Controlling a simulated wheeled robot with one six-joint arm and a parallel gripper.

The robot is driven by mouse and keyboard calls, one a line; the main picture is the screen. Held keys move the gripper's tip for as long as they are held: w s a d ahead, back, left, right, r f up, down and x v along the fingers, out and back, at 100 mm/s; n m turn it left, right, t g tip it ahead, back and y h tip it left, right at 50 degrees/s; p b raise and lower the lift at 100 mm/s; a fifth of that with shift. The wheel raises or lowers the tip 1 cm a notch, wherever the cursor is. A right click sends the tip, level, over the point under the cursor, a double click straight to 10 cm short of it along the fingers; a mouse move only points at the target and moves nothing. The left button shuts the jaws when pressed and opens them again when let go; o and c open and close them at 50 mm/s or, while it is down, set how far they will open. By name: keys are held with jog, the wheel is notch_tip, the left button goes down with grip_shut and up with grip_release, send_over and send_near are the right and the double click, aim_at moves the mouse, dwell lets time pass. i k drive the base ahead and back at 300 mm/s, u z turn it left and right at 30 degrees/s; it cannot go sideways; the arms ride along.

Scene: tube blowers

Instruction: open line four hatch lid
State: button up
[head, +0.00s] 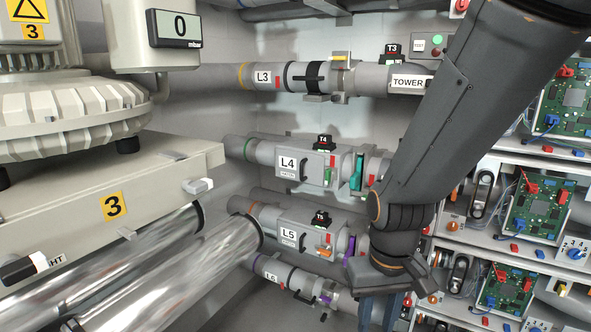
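The line four pipe, labelled L4 (287,162), runs across the middle of the head view. Its grey box-shaped hatch (318,162) has a front lid with a small dark handle (304,169) at its left part. The lid looks closed, flush with the box. A black T4 tag (324,142) stands on top, and green and red parts sit at its right. My gripper (380,313) hangs below and to the right of the hatch, apart from it. Its blue-grey fingers are partly cut off by the bottom edge, so I cannot tell their opening.
The L3 pipe (264,76) runs above and the similar L5 hatch (302,232) below. A large pump unit (70,190) and shiny pipes (180,262) fill the left. Shelves with green circuit boards (535,210) stand at right. My arm covers the right end of L4.

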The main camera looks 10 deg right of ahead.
aim_at(298, 166)
jog(key=z, duration=2.1)
jog(key=k, duration=0.95)
jog(key=u, duration=1.15)
jog(key=i, duration=1)
